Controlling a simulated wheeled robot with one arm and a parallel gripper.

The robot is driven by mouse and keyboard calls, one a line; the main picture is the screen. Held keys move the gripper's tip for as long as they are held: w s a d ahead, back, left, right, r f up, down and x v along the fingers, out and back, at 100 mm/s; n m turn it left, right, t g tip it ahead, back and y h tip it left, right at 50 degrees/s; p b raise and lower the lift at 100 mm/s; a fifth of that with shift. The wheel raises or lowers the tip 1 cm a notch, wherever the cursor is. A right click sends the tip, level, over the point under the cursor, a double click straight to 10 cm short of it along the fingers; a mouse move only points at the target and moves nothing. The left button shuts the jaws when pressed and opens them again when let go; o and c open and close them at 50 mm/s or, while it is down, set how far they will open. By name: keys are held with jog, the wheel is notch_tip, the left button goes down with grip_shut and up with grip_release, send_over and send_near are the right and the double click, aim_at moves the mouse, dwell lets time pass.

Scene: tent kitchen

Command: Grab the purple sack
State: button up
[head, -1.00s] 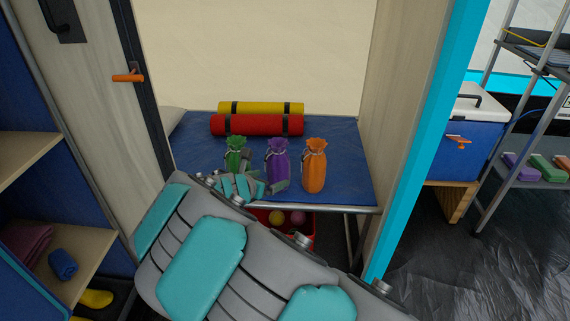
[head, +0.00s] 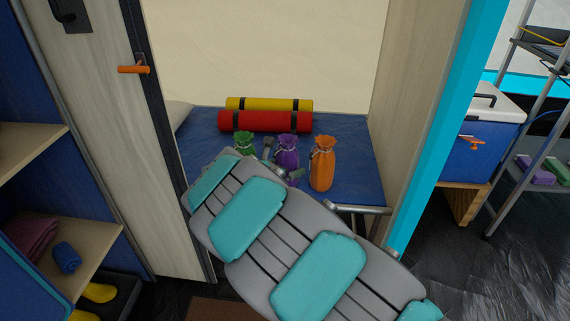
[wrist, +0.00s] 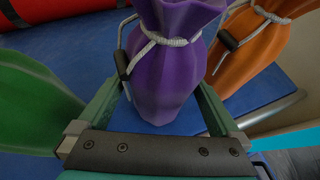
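The purple sack (head: 286,150) stands upright on the blue cot, between the green sack (head: 244,143) and the orange sack (head: 322,163). In the wrist view the purple sack (wrist: 165,70), tied with a white cord, stands between the two fingers of my gripper (wrist: 175,55). The fingers are spread on either side of it, with a gap showing on the right near the tip. The green sack (wrist: 35,100) is outside the left finger and the orange sack (wrist: 265,40) is behind the right one. In the head view my arm hides the front of the cot and most of my gripper.
A red roll (head: 265,121) and a yellow roll (head: 270,104) lie at the back of the cot (head: 355,170). A wooden panel stands on each side of the cot. A blue cooler (head: 465,150) and a shelf rack are at the right.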

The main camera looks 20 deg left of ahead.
jog(key=c, duration=1.3)
jog(key=shift+r, duration=0.1)
